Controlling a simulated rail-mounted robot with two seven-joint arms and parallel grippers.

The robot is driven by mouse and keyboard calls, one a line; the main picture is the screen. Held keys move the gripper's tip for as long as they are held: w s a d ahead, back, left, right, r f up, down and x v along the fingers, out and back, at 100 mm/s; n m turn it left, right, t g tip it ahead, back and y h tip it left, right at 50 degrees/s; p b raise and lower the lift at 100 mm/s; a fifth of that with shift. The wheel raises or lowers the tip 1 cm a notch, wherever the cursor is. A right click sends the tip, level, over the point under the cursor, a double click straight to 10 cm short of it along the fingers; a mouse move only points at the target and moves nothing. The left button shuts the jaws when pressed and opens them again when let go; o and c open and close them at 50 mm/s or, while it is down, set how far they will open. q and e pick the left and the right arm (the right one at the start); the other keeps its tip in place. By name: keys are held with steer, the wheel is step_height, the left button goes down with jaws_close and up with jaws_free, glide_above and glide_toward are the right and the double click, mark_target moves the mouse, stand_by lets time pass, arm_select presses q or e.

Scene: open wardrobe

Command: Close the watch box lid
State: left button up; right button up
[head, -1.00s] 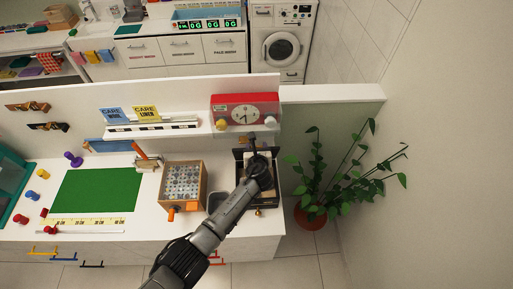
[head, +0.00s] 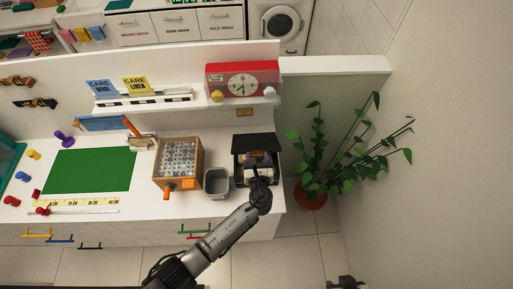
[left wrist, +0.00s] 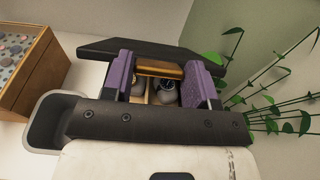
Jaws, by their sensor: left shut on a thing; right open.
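The black watch box (head: 238,172) stands at the right end of the white counter. Its dark lid (head: 254,142) is open, raised at the back of the box. My left gripper (head: 257,160) reaches over the box from the front. In the left wrist view, its purple fingers (left wrist: 161,78) are shut on a gold bar (left wrist: 160,68), close in front of the black lid (left wrist: 135,48). I cannot tell whether the bar is joined to the lid. Grey rounded contents (left wrist: 165,92) show between the fingers. My right gripper (head: 345,283) barely shows at the bottom edge; it is open.
A grey bin (head: 216,182) and a wooden case with a glass top (head: 180,160) stand left of the box. A potted plant (head: 315,190) is to the right. The green mat (head: 90,171) lies further left.

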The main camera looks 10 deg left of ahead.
arm_select(q)
steer(key=shift+s+f, duration=0.3)
steer(key=shift+f, duration=0.2)
steer(key=shift+s+f, duration=0.25)
steer(key=shift+f, duration=0.25)
steer(key=o, duration=1.3)
steer(key=shift+d+r, duration=0.1)
steer(key=shift+r, duration=0.05)
steer(key=b+v, duration=0.1)
steer(key=v, duration=1.2)
steer(key=shift+s+d+r, duration=0.1)
steer(key=shift+s, duration=0.25)
steer(key=shift+c, duration=0.3)
